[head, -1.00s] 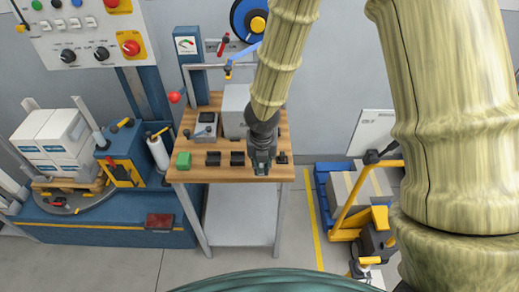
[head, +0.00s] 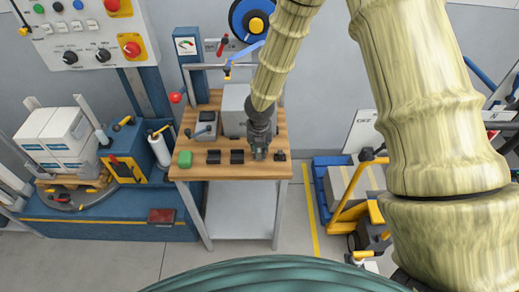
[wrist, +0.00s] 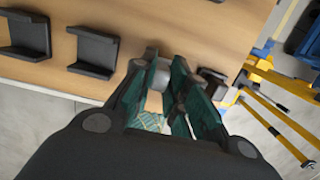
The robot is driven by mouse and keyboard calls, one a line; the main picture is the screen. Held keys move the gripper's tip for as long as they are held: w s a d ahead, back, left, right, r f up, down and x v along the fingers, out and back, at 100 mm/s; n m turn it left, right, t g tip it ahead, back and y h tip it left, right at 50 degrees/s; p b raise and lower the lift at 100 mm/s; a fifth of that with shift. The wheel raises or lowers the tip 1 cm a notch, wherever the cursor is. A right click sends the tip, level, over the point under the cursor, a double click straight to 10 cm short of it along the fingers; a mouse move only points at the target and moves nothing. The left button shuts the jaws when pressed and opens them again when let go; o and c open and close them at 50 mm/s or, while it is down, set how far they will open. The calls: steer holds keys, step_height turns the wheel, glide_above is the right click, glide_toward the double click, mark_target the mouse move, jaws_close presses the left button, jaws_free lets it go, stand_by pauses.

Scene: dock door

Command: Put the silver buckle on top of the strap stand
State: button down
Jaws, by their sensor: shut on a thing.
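My gripper (head: 259,154) is over the front right part of the wooden table, and it also shows in the wrist view (wrist: 165,85). Its fingers are closed around a small grey, silver-looking piece (wrist: 158,75), which seems to be the silver buckle; the fingers hide much of it. In the head view the buckle cannot be made out. Two black open-topped holders (head: 213,157) (head: 237,157) stand in a row left of my gripper. A small black block (head: 280,155) stands just right of it. I cannot tell which of these is the strap stand.
A green block (head: 184,158) sits at the front left of the wooden table (head: 225,173). A grey box (head: 236,105) and a small device (head: 205,126) stand behind. A yellow pallet jack (head: 345,215) is on the floor to the right. The table's front edge is close to my gripper.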

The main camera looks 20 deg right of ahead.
mark_target(260, 159)
steer(key=shift+f, duration=0.45)
steer(key=shift+f, duration=0.15)
steer(key=c, duration=1.4)
jaws_free()
steer(key=r, duration=0.4)
steer(key=s+r+b, duration=0.1)
steer(key=r, duration=0.7)
steer(key=shift+s+a+r, duration=0.15)
steer(key=shift+s+a, duration=0.05)
